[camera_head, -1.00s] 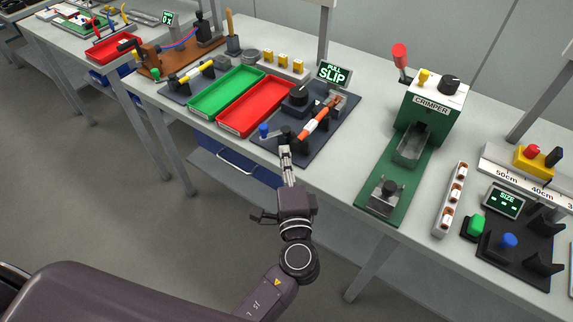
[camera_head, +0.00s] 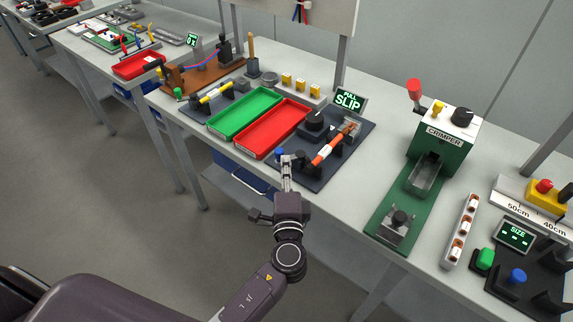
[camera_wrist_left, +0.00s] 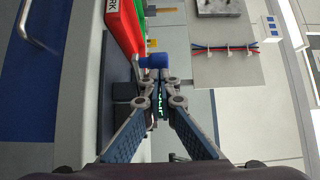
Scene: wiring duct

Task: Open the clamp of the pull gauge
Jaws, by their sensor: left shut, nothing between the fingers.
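The pull gauge is a dark base plate (camera_head: 312,174) with a black dial (camera_head: 315,120), an orange and white piece (camera_head: 328,151) lying across black holders, and a display (camera_head: 348,101) reading "PULL SLIP". A blue knob (camera_head: 280,152) is at its front left corner. My left gripper (camera_head: 287,160) is shut and empty, with its tips right at the blue knob and partly covering it. In the left wrist view the blue knob (camera_wrist_left: 153,61) is just beyond the closed fingertips (camera_wrist_left: 161,80); I cannot tell whether they touch. The clamp's state is not clear.
A red tray (camera_head: 272,129) and a green tray (camera_head: 245,112) lie left of the gauge. The green crimper (camera_head: 443,135) stands to the right. Bare tabletop lies between gauge and crimper. The table's front edge is below my gripper.

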